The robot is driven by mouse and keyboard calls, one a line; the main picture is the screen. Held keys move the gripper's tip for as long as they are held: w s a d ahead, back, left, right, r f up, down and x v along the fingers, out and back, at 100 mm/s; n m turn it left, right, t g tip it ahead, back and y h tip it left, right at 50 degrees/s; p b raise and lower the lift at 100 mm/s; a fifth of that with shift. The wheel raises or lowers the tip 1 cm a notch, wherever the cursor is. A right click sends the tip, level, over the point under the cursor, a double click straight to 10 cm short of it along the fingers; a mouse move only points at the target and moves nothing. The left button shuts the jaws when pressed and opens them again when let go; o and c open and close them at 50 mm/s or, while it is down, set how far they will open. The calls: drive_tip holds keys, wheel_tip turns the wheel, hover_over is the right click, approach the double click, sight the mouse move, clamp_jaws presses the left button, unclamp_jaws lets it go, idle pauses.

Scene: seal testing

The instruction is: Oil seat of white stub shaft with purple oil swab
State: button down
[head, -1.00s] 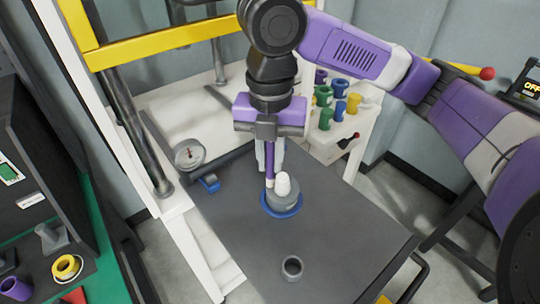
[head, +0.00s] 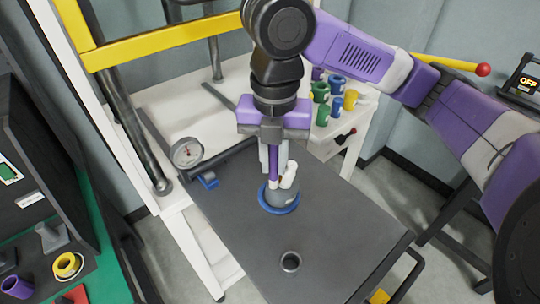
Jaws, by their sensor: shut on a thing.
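The white stub shaft (head: 289,175) stands on a grey round seat (head: 280,198) inside a blue ring (head: 291,209) on the dark table plate. It leans, with its top toward the right. My gripper (head: 271,141) is above and slightly left of it, shut on the purple oil swab (head: 272,161). The swab points straight down. Its pale tip is just left of the shaft, low over the seat; whether it touches the seat or shaft I cannot tell. The fingers partly hide the swab's upper end.
A dial gauge (head: 186,153) and a blue clip (head: 207,181) are at the left. Several coloured cups (head: 337,87) stand on a white side table behind. The plate's right side is clear.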

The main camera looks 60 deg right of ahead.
drive_tip(key=shift+s, duration=0.15)
drive_tip(key=shift+s+a+r+p, duration=0.15)
drive_tip(key=shift+r+p, duration=0.15)
drive_tip(key=shift+p, duration=0.1)
idle(0.5)
drive_tip(key=shift+s, duration=0.5)
drive_tip(key=shift+s+d, duration=0.4)
drive_tip(key=shift+d, duration=0.1)
drive_tip(key=shift+f, duration=0.15)
drive_tip(key=shift+w+d+f+b, duration=0.15)
drive_tip(key=shift+w+f+b, duration=0.1)
drive_tip(key=shift+f+b, duration=0.1)
